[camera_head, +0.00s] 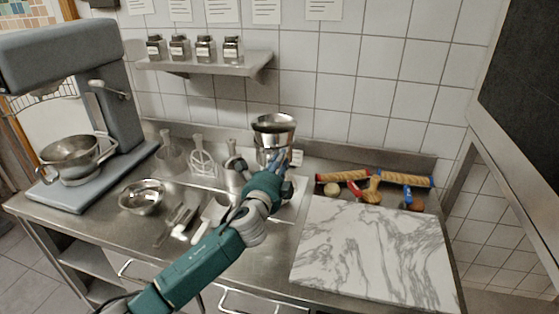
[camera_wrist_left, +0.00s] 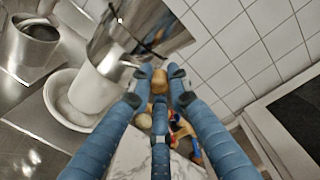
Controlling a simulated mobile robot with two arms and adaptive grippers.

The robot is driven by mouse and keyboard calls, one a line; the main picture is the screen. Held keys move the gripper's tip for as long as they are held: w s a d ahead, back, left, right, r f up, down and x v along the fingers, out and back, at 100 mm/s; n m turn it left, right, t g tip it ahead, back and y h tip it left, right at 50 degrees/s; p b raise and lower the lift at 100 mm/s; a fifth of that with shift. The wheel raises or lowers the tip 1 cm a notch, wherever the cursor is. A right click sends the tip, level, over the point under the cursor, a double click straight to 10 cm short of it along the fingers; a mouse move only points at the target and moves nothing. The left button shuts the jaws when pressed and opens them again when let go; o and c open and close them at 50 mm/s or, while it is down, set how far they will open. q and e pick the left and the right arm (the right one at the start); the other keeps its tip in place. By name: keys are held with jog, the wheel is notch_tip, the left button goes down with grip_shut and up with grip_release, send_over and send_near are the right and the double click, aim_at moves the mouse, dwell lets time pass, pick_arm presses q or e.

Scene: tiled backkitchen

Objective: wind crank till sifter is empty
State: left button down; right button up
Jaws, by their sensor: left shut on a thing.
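The metal sifter (camera_head: 273,124) stands upright near the back of the steel counter, its rim toward the wall. In the left wrist view the sifter (camera_wrist_left: 108,72) shows as a shiny cup with thin wires across its opening; how much is inside I cannot tell. Beneath it is a white round dish (camera_wrist_left: 60,112). My left gripper (camera_head: 282,160) is at the right front side of the sifter. In the left wrist view its fingers (camera_wrist_left: 160,82) are shut on the wooden crank knob (camera_wrist_left: 159,77). The crank rod is mostly hidden. My right gripper is out of view.
A marble slab (camera_head: 372,252) lies at right, with rolling pins (camera_head: 403,179) and small tools behind it. A metal bowl (camera_head: 142,196) and a stand mixer (camera_head: 75,110) are at left. A shelf (camera_head: 205,65) with jars hangs above. The slab is clear.

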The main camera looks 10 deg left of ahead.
pick_arm(q)
jog(key=shift+a, duration=0.15)
jog(key=c, duration=1.6)
grip_release()
jog(key=shift+c, duration=0.2)
jog(key=shift+s, duration=0.1)
jog(key=s, duration=1.1)
jog(key=shift+s+a+r, duration=0.15)
jog(key=shift+s, duration=0.25)
